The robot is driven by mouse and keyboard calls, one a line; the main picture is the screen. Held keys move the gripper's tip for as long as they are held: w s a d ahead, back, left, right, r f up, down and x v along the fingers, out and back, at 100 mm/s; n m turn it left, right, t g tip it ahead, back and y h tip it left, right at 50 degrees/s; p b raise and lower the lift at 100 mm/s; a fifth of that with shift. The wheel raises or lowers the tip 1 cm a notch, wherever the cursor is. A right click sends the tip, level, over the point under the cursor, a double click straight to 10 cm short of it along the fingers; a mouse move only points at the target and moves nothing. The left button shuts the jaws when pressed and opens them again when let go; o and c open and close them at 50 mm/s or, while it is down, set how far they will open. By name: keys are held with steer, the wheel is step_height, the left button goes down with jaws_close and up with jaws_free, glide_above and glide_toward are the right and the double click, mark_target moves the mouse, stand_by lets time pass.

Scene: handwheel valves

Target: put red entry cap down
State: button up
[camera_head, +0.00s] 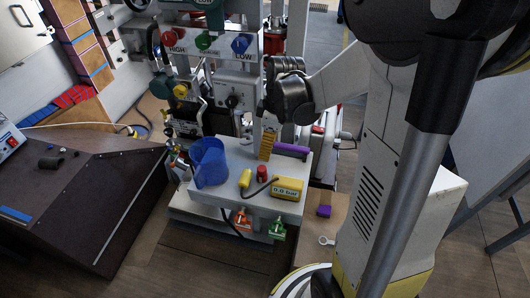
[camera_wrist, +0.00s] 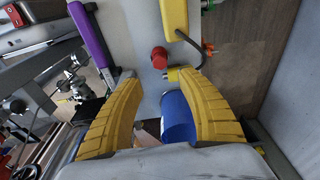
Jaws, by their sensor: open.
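The red entry cap (camera_head: 262,174) stands on the white work surface (camera_head: 222,198), between a small yellow cylinder and a yellow gauge box. In the wrist view the red cap (camera_wrist: 159,57) shows just beyond the fingertips, roughly midway between them. My gripper (camera_head: 267,146) is over the back of the surface, behind the cap in the head view. In the wrist view my gripper (camera_wrist: 156,76) has its two yellow fingers spread wide with nothing held between them. The cap appears apart from both fingers.
A blue jug (camera_head: 209,164) stands left of the cap. The yellow cylinder (camera_head: 245,179), the yellow gauge box (camera_head: 287,188) and a purple bar (camera_head: 291,150) are close by. Orange and green valves (camera_head: 278,229) hang at the front edge. The valve panel (camera_head: 205,42) rises behind.

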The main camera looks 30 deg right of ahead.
steer(key=s+a+r+m+t+h, duration=0.1)
steer(key=s+a+r+m+t, duration=0.5)
steer(key=s+a+r+m, duration=0.3)
step_height(320, 180, up, 4)
steer(key=shift+s+a+f, duration=0.2)
steer(key=shift+s+a, duration=0.7)
steer(key=shift+a, duration=0.1)
